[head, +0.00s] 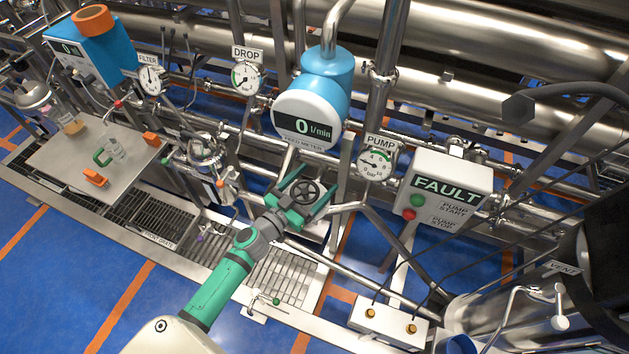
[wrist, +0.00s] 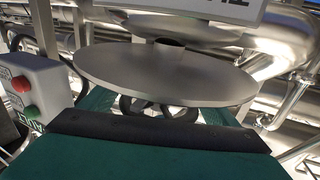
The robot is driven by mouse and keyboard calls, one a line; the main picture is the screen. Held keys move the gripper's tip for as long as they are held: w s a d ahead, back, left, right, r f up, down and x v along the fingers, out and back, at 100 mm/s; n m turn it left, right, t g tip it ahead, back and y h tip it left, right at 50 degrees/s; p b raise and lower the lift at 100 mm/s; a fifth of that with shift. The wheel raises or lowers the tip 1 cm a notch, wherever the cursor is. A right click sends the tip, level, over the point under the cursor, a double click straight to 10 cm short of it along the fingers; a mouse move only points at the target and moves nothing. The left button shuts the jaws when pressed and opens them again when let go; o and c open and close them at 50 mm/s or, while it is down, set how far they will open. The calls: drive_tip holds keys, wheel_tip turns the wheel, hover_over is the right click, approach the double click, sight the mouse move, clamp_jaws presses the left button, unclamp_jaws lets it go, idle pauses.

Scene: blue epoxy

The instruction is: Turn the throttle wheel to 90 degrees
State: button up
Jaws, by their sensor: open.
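The throttle wheel (head: 306,191) is a small black spoked handwheel below the flow meter in the head view. My gripper (head: 312,186) is open, with its green fingers on either side of the wheel. In the wrist view, part of the black wheel (wrist: 160,108) shows between the green fingers of my gripper (wrist: 155,105), behind the dark edge of the gripper body. A grey metal disc (wrist: 165,75) hides the rest of it. I cannot tell whether the fingers touch the rim. No angle mark on the wheel is readable.
The blue flow meter (head: 310,95) above the wheel reads 0 l/min. The pump gauge (head: 376,162) and the FAULT box (head: 440,187) with green and red buttons stand to the right. Pipes surround the wheel. A steel tray (head: 70,165) lies left; blue floor is open in front.

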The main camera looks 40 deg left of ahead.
drive_tip(key=shift+w, duration=0.1)
drive_tip(key=c, duration=1.1)
drive_tip(key=shift+o, duration=0.3)
drive_tip(key=shift+y, duration=0.3)
